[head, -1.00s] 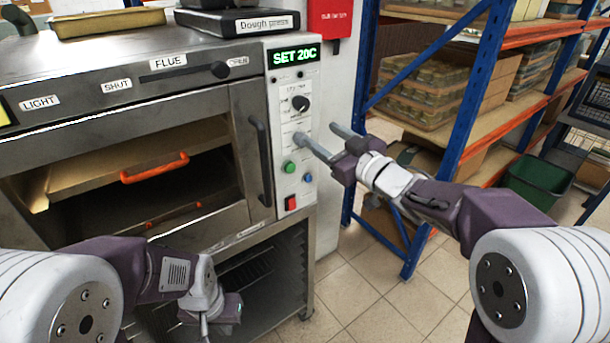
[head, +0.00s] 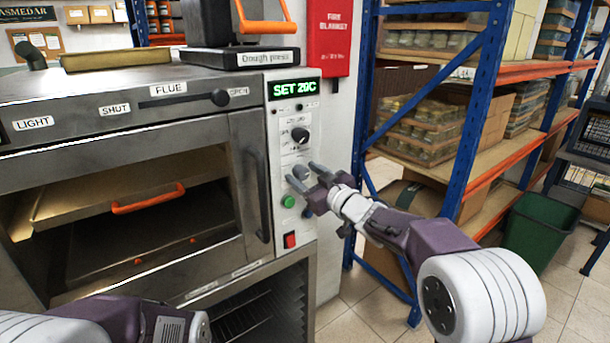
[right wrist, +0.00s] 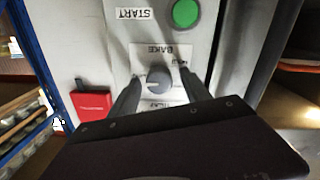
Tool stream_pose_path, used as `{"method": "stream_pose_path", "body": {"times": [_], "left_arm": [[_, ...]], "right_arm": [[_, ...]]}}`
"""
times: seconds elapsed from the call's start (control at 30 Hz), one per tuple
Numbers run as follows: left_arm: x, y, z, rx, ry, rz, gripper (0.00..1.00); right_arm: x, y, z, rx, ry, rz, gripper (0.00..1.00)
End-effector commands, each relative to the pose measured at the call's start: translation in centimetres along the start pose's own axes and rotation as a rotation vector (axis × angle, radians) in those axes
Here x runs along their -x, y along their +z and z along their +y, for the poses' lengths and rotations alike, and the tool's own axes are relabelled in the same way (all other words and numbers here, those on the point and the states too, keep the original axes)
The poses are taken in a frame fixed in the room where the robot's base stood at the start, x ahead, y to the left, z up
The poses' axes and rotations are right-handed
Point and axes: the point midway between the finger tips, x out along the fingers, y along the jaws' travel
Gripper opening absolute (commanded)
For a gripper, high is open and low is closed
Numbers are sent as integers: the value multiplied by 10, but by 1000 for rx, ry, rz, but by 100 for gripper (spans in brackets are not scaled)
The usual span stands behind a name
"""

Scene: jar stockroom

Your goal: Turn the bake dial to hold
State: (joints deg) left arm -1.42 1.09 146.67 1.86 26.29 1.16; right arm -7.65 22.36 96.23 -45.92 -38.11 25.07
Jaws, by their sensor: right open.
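The control panel is on the right of the steel oven. In the right wrist view, which is upside down, a round grey dial (right wrist: 160,78) sits by a BAKE label (right wrist: 163,51). More labels lie around it, too blurred to read for sure. My right gripper (head: 306,173) is open at the panel, below the black upper knob (head: 300,135). In the right wrist view its fingers (right wrist: 160,92) stand on both sides of the grey dial; whether they touch it I cannot tell. The dial's pointer direction is unclear. My left gripper is out of view.
A green button (head: 288,201) and a red switch (head: 290,240) are below the dial. The display (head: 294,88) reads SET 20C. The oven door handle (head: 257,180) is left of the panel. A blue rack upright (head: 475,110) stands to the right.

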Motion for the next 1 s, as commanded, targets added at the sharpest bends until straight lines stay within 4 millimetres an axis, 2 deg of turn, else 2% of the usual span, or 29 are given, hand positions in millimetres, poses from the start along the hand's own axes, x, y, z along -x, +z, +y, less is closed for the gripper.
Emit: {"method": "stream_pose_path", "body": {"times": [0.2, 0.27, 0.4, 0.43, 0.73, 1.0], "left_arm": [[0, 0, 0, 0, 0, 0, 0], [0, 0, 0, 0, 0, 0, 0], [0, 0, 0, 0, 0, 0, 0], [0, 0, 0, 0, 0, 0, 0], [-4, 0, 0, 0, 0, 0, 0], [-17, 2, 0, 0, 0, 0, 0]], "right_arm": [[-1, 0, 0, 0, 0, 0, 56], [-1, 0, 0, 0, 0, 0, 42], [-1, 0, 0, 0, 0, 0, 3], [-1, 0, 0, 0, 0, 0, 0], [-1, 1, 0, 38, 1, 1, 0], [-1, 4, -1, 211, 3, 6, 0]]}}
